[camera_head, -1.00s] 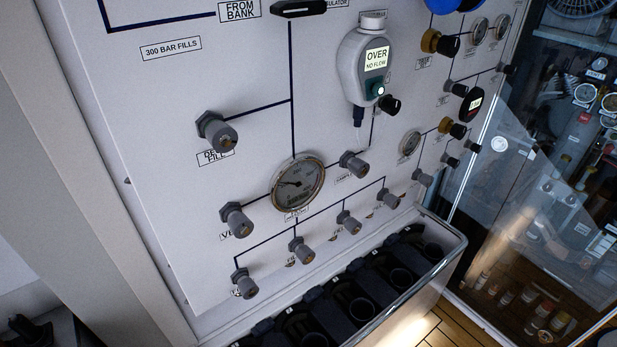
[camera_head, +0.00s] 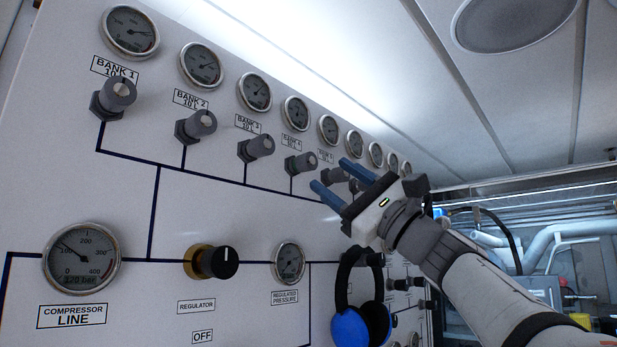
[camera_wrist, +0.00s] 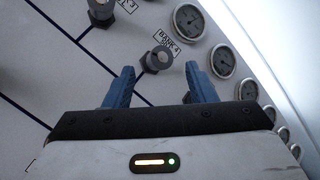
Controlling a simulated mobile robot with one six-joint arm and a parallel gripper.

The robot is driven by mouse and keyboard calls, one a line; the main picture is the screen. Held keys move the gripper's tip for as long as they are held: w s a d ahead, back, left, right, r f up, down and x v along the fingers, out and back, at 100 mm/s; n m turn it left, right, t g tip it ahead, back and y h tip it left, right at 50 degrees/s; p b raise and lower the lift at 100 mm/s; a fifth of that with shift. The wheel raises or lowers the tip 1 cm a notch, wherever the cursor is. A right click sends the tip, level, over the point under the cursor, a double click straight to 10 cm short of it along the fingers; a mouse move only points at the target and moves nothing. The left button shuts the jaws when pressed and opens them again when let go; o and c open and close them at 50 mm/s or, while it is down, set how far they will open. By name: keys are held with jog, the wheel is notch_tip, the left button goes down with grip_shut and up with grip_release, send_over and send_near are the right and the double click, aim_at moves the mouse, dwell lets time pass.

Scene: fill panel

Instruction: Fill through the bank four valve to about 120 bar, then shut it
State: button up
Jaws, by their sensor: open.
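The bank four valve (camera_head: 300,163) is a grey knob on the white panel, under its BANK 4 label (camera_head: 291,141). The round bank four gauge (camera_head: 296,112) is above it; its reading is too small to tell. My gripper (camera_head: 332,176) is open and empty, its two blue fingers pointing at the panel, to the right of this valve in the head view. In the wrist view the bank four valve (camera_wrist: 157,60) shows between and just beyond the open fingertips (camera_wrist: 160,72), with no visible contact.
Neighbouring bank valves, such as bank three (camera_head: 257,147), stand close along the row. Below are the compressor line gauge (camera_head: 82,258), the regulator knob (camera_head: 212,262) and the regulated pressure gauge (camera_head: 289,262). Blue ear defenders (camera_head: 362,322) hang under my gripper. The ceiling is close above.

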aim_at(312, 162)
jog(key=a+r+n+h+p, duration=0.1)
jog(key=n, duration=0.7)
jog(key=w+a+r+n+h+p, duration=0.1)
jog(key=n+p, duration=0.1)
jog(key=n, duration=0.7)
jog(key=w+a+r+n+h+p, duration=0.1)
jog(key=r+n+p, duration=0.1)
jog(key=n, duration=0.6)
jog(key=shift+w+n+g+h, duration=0.25)
jog(key=shift+n+g+h, duration=0.05)
jog(key=shift+n+h, duration=0.1)
jog(key=shift+w+a+p, duration=0.25)
jog(key=shift+a+p, duration=0.1)
jog(key=shift+p, duration=0.05)
